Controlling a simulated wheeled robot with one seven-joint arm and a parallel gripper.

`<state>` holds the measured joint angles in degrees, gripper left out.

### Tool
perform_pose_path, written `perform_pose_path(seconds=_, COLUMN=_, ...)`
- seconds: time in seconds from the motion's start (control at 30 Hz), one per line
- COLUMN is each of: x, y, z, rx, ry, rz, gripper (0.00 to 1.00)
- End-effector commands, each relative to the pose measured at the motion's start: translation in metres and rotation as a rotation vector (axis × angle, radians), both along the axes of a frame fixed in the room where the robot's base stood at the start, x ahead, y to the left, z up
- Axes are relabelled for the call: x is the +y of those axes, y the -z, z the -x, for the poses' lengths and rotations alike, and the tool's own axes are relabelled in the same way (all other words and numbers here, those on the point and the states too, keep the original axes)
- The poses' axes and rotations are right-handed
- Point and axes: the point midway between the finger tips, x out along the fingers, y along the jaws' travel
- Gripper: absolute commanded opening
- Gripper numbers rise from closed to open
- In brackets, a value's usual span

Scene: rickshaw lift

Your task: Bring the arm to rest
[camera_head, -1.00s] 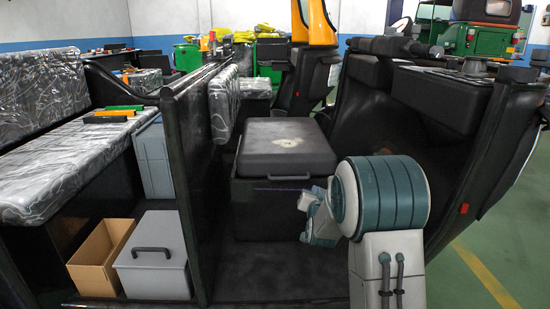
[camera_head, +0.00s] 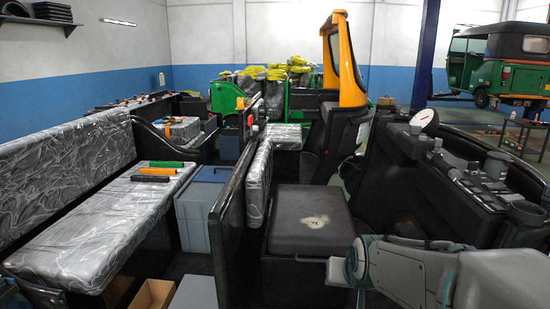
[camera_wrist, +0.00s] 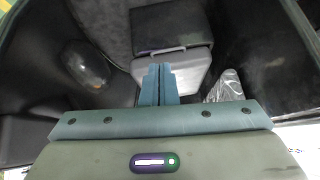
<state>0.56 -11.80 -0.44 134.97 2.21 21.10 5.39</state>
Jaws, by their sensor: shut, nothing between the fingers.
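My gripper (camera_wrist: 158,84) shows in the wrist view with its two blue-grey fingers pressed together and nothing between them. It points down over a dark rickshaw interior, where a grey box (camera_wrist: 188,72) with a handle lies beyond the fingertips. The fingers are apart from it as far as I can tell. In the head view my arm (camera_head: 410,275) is folded across the lower right, in front of the rickshaw's dark dashboard side. The gripper itself is not visible in the head view.
A black seat box (camera_head: 308,215) stands left of my arm, behind a dark partition (camera_head: 228,235). A plastic-covered bench (camera_head: 95,220) with hand tools is at left. A grey bin (camera_head: 203,215) and cardboard box (camera_head: 152,295) sit beside it. A green rickshaw (camera_head: 510,65) stands at far right.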

Motion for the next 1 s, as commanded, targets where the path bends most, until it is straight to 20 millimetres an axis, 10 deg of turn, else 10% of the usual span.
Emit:
perform_pose_path(seconds=0.1, x=0.003, y=-0.046, z=0.044, rx=0.098, ry=-0.034, rz=0.017, gripper=0.0)
perform_pose_path(seconds=0.43, x=0.005, y=-0.097, z=0.141, rx=0.331, ry=-0.102, rz=0.055, gripper=0.0)
perform_pose_path(seconds=1.0, x=0.005, y=-0.101, z=0.158, rx=0.375, ry=-0.113, rz=0.061, gripper=0.0)
